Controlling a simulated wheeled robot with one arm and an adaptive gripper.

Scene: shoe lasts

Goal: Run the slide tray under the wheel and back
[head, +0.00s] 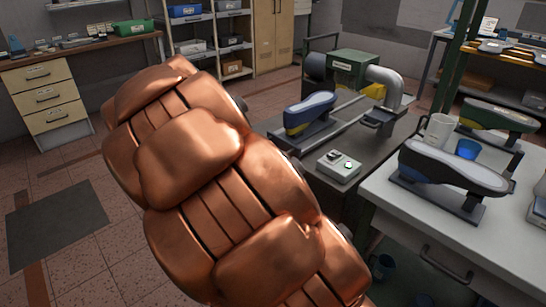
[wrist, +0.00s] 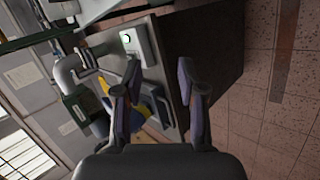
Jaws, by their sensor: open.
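In the head view, a blue and grey shoe last (head: 310,113) sits on a dark support on the bench, beside a light rail (head: 350,112). I take this support to be the slide tray, but cannot be sure. Behind it stands a machine with a green housing (head: 354,66) and a bent grey pipe (head: 384,82). The pipe also shows there (wrist: 66,76). In the head view my gripper is hidden.
A control box (head: 338,167) with a lit green button stands at the bench front; it also shows in the wrist view (wrist: 138,42).

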